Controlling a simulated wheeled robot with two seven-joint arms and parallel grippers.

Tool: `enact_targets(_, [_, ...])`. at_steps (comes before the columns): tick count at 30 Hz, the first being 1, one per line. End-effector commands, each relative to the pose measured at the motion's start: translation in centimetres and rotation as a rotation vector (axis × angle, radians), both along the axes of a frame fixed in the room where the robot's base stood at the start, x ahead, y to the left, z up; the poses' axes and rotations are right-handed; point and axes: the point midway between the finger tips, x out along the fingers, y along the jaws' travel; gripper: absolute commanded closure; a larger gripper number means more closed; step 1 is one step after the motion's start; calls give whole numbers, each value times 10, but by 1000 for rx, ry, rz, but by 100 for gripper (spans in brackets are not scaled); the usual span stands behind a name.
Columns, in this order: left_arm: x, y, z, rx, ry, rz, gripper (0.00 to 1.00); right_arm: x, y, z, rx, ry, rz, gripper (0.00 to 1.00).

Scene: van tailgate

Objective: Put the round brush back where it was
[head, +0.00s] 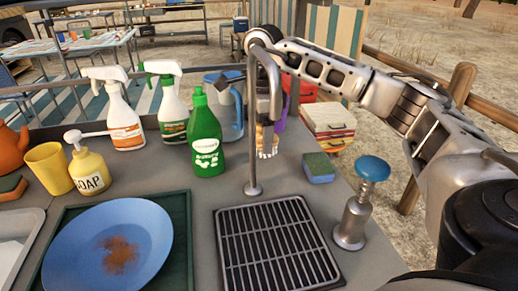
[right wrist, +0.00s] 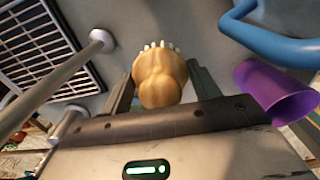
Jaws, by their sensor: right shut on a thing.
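The round brush (head: 266,138) has a tan wooden body and pale bristles facing down. In the head view it sits behind the faucet (head: 254,187), partly hidden by its post. In the right wrist view the brush (right wrist: 160,80) lies between the two dark fingers of my right gripper (right wrist: 161,84), which is shut on it. In the head view my right gripper (head: 264,118) is mostly hidden behind the faucet. I cannot tell whether the bristles touch the counter. My left gripper is not in view.
A green bottle (head: 206,140) and blue jug (head: 231,110) stand left of the brush. A purple cup (right wrist: 270,92) is close to the gripper. A sponge (head: 319,168) and a blue-topped metal dispenser (head: 364,195) stand right. A drain grate (head: 276,245) lies in front.

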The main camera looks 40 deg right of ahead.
Motion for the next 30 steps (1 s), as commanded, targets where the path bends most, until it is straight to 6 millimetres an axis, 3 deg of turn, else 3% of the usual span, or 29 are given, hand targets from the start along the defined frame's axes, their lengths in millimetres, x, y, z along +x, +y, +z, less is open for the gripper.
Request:
enact_targets(10, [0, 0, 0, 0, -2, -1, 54, 0, 1, -39, 0, 1, 2, 57])
enact_targets(21, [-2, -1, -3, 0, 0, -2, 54, 0, 1, -44, 0, -1, 2, 57])
enact_targets(22, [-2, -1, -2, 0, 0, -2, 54, 0, 1, -43, 1, -2, 2, 31])
enact_targets(24, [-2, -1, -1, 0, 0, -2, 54, 0, 1, -42, 0, -1, 2, 17])
enact_targets(30, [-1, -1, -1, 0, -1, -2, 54, 0, 1, -42, 0, -1, 2, 17])
